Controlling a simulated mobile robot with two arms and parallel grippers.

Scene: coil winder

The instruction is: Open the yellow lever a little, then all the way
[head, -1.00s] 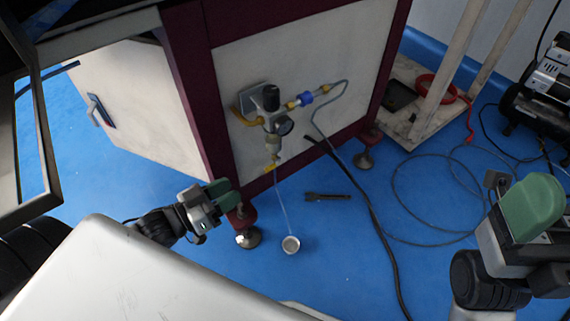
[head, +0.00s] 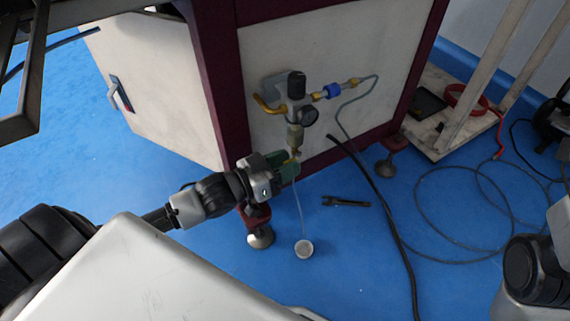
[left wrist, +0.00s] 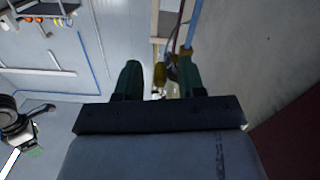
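The yellow lever (head: 293,157) is at the bottom of the air regulator (head: 297,110) on the cabinet's side panel, partly hidden by my left gripper. My left gripper (head: 284,164) is right at the lever, just under the regulator's bowl. In the left wrist view its two green fingers (left wrist: 159,82) stand apart, and a yellow piece (left wrist: 160,75) shows between them. I cannot tell whether a finger touches it. Only part of my right arm shows at the lower right edge; its gripper is out of the picture.
The white cabinet panel (head: 350,120) with its dark red frame is close behind the gripper. A thin tube hangs to a small round cup (head: 304,249) on the floor. A black cable (head: 390,225) and a dark flat tool (head: 345,201) lie to the right on the blue floor.

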